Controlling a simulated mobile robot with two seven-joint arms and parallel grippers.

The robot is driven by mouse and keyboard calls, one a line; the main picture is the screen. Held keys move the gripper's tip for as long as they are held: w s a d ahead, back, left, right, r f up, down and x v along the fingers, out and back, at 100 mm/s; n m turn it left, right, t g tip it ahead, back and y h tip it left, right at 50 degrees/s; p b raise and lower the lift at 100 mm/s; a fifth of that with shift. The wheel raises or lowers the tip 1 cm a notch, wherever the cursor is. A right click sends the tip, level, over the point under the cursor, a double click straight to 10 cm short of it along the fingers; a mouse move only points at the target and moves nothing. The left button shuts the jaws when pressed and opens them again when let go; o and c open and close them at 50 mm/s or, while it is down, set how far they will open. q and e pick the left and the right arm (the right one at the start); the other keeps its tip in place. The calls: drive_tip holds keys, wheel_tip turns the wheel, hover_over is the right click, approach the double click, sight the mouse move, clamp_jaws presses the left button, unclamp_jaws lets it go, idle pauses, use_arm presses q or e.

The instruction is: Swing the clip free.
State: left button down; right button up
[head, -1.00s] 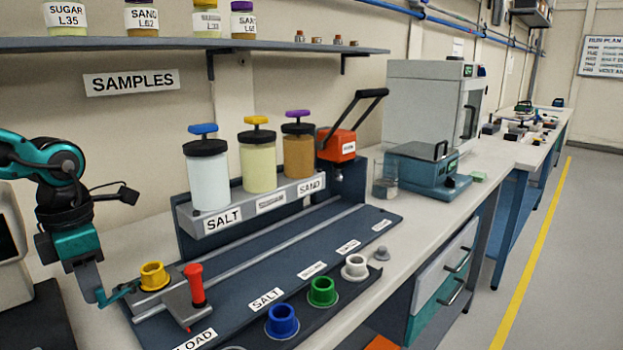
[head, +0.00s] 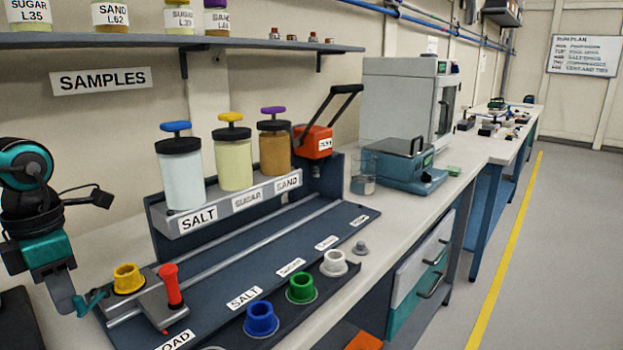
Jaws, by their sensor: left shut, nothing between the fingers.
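A yellow cup (head: 128,279) sits in a grey carriage (head: 152,305) at the near left end of the rail. A red-handled lever (head: 170,285) stands on the carriage. A small teal piece (head: 92,301), which looks like the clip, sticks out at the carriage's left side beside the cup. My left gripper (head: 70,306) points down at this piece's outer end, shut and holding nothing. Its fingertip overlaps the piece in the picture; I cannot tell whether they touch. My right gripper is out of view.
Behind the rail stand salt (head: 181,175), sugar (head: 231,160) and sand (head: 275,148) dispensers. Blue (head: 261,319), green (head: 301,288) and white (head: 335,263) cups line the front. A red lever unit (head: 314,142) stands at the rail's far end. The blue deck (head: 270,262) is mostly clear.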

use_arm(q)
drive_tip(key=shift+s+d+b, duration=0.25)
drive_tip(key=shift+d+b, duration=0.1)
drive_tip(key=shift+d, duration=0.4)
drive_tip(key=shift+d+b, duration=0.4)
drive_tip(key=shift+d, duration=0.15)
drive_tip(key=shift+d+b, duration=0.4)
drive_tip(key=shift+d, duration=0.3)
drive_tip(key=shift+w, duration=0.1)
drive_tip(key=shift+w+d, duration=0.15)
drive_tip(key=shift+d, duration=0.2)
wheel_tip(320, 180, up, 7)
drive_tip(key=s+p, duration=0.1)
drive_tip(key=p, duration=0.3)
drive_tip(key=shift+a, duration=0.4)
